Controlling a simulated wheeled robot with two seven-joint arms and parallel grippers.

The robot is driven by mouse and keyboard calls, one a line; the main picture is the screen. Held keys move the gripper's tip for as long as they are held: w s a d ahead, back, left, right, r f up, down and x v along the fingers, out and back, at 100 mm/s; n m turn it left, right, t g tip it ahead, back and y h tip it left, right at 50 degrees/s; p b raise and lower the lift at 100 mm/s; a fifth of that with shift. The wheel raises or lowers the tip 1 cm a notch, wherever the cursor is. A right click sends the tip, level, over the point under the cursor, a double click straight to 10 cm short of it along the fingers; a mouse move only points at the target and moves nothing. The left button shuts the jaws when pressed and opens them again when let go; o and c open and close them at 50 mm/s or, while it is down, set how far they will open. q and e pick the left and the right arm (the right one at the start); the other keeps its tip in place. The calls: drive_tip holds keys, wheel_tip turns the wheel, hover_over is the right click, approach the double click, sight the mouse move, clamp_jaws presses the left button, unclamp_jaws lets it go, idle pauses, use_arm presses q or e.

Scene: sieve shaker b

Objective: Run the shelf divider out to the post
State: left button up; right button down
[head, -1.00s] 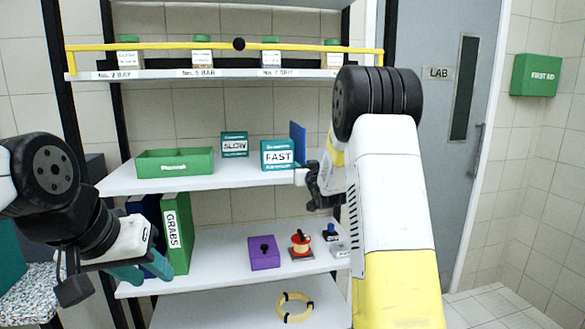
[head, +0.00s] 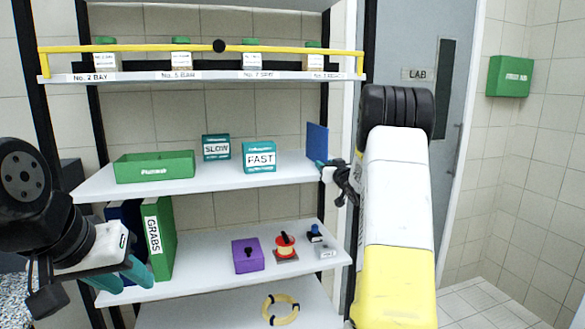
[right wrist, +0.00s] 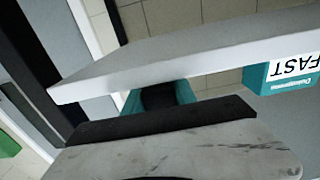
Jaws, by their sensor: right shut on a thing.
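The shelf divider (head: 317,141) is a blue upright panel near the right end of the white middle shelf (head: 215,178). My right gripper (head: 322,164) is shut on the divider at its lower front edge. In the right wrist view, its teal fingers (right wrist: 160,97) show beyond the shelf edge; the divider cannot be made out there. The dark post (head: 370,45) stands at the rack's right, partly behind my right arm; a gap shows between it and the divider. My left gripper (head: 120,276) is open and empty at the lower left, near the green GRABS binder (head: 158,240).
The FAST box (head: 259,157), SLOW box (head: 216,147) and green tray (head: 154,166) stand left of the divider. A yellow bar (head: 290,48) crosses the top shelf's jars. The lower shelf holds a purple box (head: 248,256) and a red-topped spool (head: 285,246).

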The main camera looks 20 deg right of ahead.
drive_tip(key=shift+d, duration=1.9)
drive_tip(key=c, duration=1)
unclamp_jaws()
drive_tip(key=s, duration=0.7)
drive_tip(key=shift+s, duration=0.35)
